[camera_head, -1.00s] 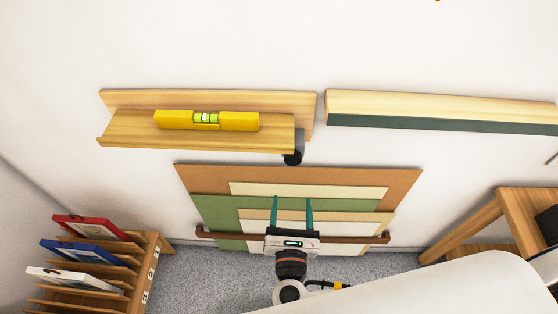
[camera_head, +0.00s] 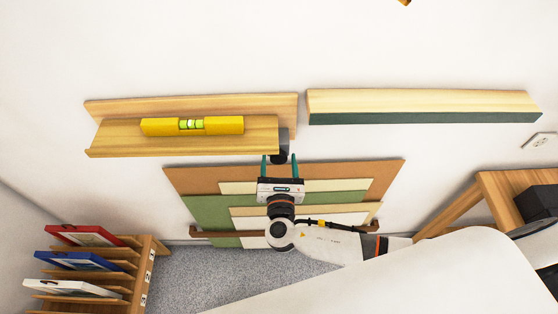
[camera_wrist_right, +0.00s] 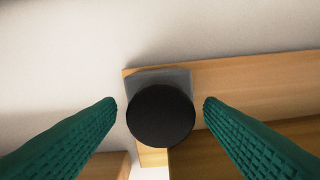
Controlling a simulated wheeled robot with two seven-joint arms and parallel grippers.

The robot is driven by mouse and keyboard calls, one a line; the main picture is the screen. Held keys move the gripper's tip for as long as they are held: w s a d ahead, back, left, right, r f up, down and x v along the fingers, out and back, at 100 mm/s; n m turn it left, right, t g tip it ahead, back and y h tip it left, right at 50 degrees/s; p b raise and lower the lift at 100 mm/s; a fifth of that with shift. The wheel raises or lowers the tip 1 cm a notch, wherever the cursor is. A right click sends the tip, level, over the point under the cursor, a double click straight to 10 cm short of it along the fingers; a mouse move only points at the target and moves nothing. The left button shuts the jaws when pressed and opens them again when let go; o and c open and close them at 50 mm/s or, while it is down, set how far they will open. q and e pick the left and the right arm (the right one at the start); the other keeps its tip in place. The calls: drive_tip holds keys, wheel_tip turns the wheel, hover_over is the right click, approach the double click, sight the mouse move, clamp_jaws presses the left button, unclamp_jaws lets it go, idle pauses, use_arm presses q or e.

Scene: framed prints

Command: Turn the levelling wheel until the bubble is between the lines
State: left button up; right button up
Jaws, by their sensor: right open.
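The yellow spirit level (camera_head: 222,125) lies on the left wooden wall shelf (camera_head: 112,139). Its green bubble vial (camera_head: 191,124) faces me; the bubble's place between the lines is too small to tell. The levelling wheel (camera_head: 279,158), a round black knob, sits under the shelf's right end on a grey bracket. In the right wrist view the wheel (camera_wrist_right: 161,116) shows between the green fingers. My right gripper (camera_head: 279,160) is open, its fingertips (camera_wrist_right: 161,103) on either side of the wheel, with small gaps visible. My left gripper is not in view.
A second shelf (camera_head: 420,102) with a dark green front hangs to the right. Coloured boards (camera_head: 180,178) lean on the wall below the wheel. A rack of framed prints (camera_head: 140,282) stands lower left, a wooden stand (camera_head: 484,190) at right.

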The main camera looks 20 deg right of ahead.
drive_tip(key=c, duration=1)
drive_tip(key=shift+o, duration=0.2)
drive_tip(key=shift+f+m+b, duration=0.15)
drive_tip(key=shift+m+b, duration=1.15)
drive_tip(key=shift+m, duration=0.2)
drive_tip(key=shift+m+b, duration=1)
drive_tip(key=shift+m, duration=0.3)
drive_tip(key=shift+r, duration=0.2)
drive_tip(key=o, duration=1)
drive_tip(key=shift+c, duration=0.2)
